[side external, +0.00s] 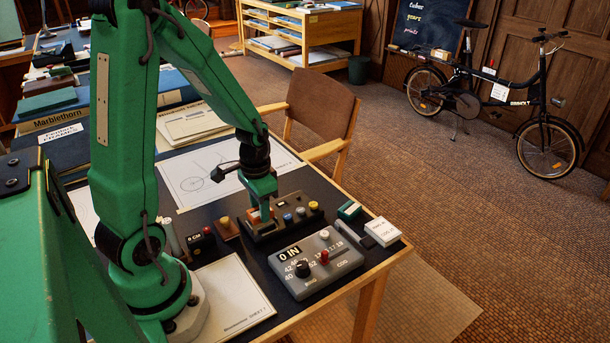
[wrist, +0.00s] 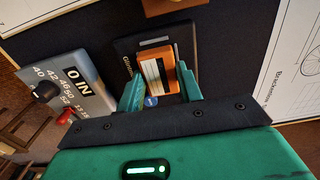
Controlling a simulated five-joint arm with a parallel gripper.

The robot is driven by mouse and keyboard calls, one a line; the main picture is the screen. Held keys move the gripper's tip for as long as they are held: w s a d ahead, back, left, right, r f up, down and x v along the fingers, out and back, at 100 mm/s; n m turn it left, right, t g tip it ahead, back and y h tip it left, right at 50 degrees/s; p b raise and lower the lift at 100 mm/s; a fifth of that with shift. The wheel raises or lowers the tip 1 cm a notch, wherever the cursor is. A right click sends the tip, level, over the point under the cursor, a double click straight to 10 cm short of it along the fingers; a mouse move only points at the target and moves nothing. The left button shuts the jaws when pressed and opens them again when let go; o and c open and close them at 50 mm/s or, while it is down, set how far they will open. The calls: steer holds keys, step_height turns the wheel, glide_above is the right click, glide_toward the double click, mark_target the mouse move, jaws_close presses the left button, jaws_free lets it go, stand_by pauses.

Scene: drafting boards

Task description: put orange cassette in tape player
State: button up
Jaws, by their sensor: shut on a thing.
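The orange cassette (wrist: 153,73), with a pale label, lies between the two teal fingers of my gripper (wrist: 160,92) in the wrist view. My gripper is shut on it. The black tape player (wrist: 125,46) lies beneath and around the cassette in that view. In the side view, my gripper (side external: 260,204) points down at the left part of the tape player (side external: 290,226), which has several coloured buttons. A little orange of the cassette (side external: 253,214) shows beside the fingers. I cannot tell whether the cassette is seated in the player or just above it.
A grey control box (side external: 318,264) marked "0 IN" stands in front of the player. Paper sheets lie behind and in front.

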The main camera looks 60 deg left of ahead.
steer(key=shift+f, duration=0.55)
stand_by(0.9)
steer(key=o, duration=1.4)
steer(key=shift+r, duration=0.2)
steer(key=shift+r, duration=3.35)
steer(key=s+d+r+t, duration=0.2)
steer(key=d+r, duration=0.3)
steer(key=r, duration=0.2)
steer(key=s+d+r+t, duration=0.3)
steer(key=d+r, duration=0.3)
steer(key=r, duration=0.2)
steer(key=shift+s+t, duration=0.3)
